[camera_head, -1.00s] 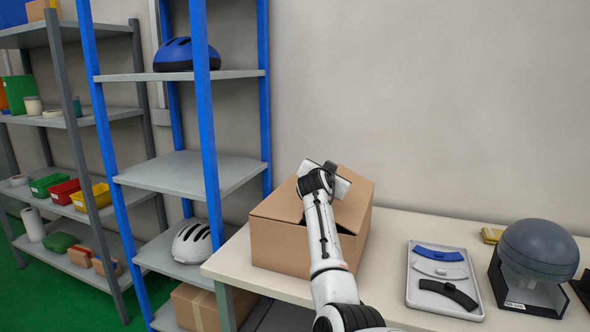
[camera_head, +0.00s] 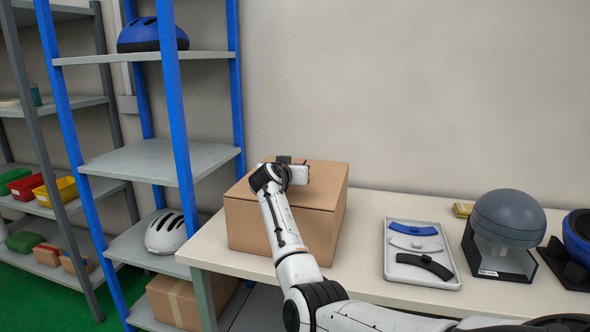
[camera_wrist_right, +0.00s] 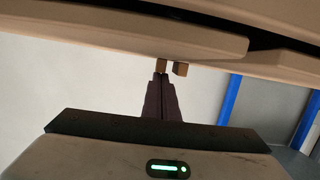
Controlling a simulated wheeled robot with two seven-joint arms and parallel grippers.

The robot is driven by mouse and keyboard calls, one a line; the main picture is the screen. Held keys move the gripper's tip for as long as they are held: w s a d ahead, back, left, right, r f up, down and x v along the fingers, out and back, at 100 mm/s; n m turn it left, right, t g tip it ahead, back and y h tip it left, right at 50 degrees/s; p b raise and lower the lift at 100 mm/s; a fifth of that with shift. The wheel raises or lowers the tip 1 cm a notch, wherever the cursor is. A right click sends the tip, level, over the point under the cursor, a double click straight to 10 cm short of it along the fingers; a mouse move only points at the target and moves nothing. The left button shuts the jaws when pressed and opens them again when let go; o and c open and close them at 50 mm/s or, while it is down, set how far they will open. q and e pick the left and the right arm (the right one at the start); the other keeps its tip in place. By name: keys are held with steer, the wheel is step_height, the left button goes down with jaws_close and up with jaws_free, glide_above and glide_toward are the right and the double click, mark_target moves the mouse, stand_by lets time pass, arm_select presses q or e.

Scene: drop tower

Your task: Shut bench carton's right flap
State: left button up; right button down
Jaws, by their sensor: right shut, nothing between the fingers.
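The bench carton (camera_head: 262,229) is a brown cardboard box at the left end of the bench. Its right flap (camera_head: 322,186) lies down over the top, looking nearly flat in the head view. My right gripper (camera_head: 298,173) is over the carton's top, its fingers hidden there. In the right wrist view the fingers (camera_wrist_right: 162,90) are shut and empty, close to cardboard panels (camera_wrist_right: 150,35). A dark gap shows between panels there. I cannot tell if the fingers touch the flap. My left gripper is not in view.
On the bench (camera_head: 370,240), a grey tray (camera_head: 398,273) with curved pads and a grey dome on a stand (camera_head: 508,220) stand right of the carton. A blue-framed shelf (camera_head: 175,140) with helmets is at left. A wall is behind.

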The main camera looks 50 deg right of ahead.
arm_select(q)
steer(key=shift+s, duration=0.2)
arm_select(e)
steer(key=shift+f, duration=0.2)
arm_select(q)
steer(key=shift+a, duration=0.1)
arm_select(e)
steer(key=shift+r, duration=0.1)
